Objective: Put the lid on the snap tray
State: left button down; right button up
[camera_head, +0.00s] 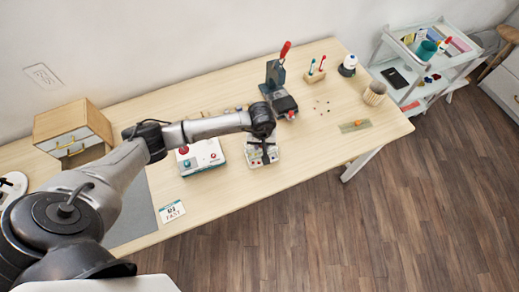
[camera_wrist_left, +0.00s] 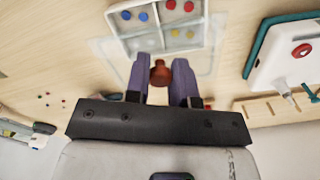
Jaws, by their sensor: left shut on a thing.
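The snap tray (camera_wrist_left: 160,43) is white with several compartments holding blue, red and yellow snaps. It stands at the top of the left wrist view, and in the head view it lies partly hidden under my left gripper (camera_head: 263,152). My left gripper (camera_wrist_left: 161,80) is shut on the red-brown knob (camera_wrist_left: 160,72) of a clear lid (camera_wrist_left: 215,62). The lid's faint outline overlaps the tray's near part in the wrist view and looks offset from it. I cannot tell the height between lid and tray. My right gripper is not in view.
A white and teal box with a red button (camera_head: 201,156) stands just left of the tray. A press with a red handle (camera_head: 276,72) stands behind it. A small card (camera_head: 171,212) lies near the front edge. The table right of the tray is mostly clear.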

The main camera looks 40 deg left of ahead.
aim_at(262, 151)
pick_arm(q)
jog(key=shift+d+f, duration=0.1)
jog(key=shift+f, duration=0.3)
jog(key=shift+f+b, duration=1.3)
jog(key=shift+f, duration=0.55)
jog(key=shift+b, duration=0.3)
jog(key=shift+f, duration=0.15)
dwell(0.5)
dwell(0.4)
jog(key=shift+f+b, duration=0.2)
jog(key=shift+b, duration=0.3)
